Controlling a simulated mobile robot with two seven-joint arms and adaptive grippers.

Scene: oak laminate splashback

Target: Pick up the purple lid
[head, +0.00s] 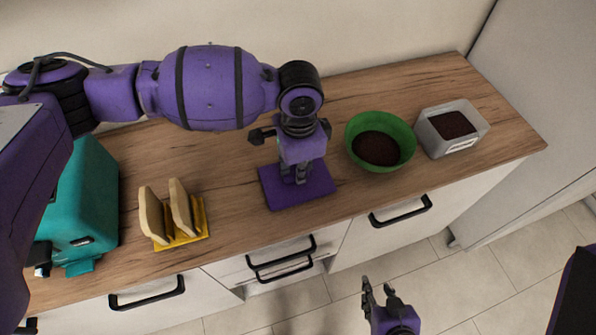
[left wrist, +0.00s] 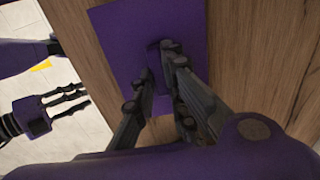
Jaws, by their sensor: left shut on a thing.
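The purple lid (head: 319,190) is a flat square plate with a small raised handle. It lies at the middle of the wooden counter, near the front edge; I cannot tell whether it is lifted slightly. It also fills the upper middle of the left wrist view (left wrist: 115,38). My left gripper (head: 295,179) points down over the lid's centre and is shut on its handle, which the fingers partly hide. In the left wrist view the fingertips (left wrist: 159,66) sit on either side of the handle. My right gripper (head: 377,287) is open and empty, in front of the counter.
A green bowl (head: 404,138) and a grey container (head: 435,142), both with dark brown contents, stand right of the lid. A yellow rack (head: 193,234) with bread slices (head: 152,214) and a teal appliance (head: 92,200) stand left. Counter (head: 232,190) is clear between rack and lid.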

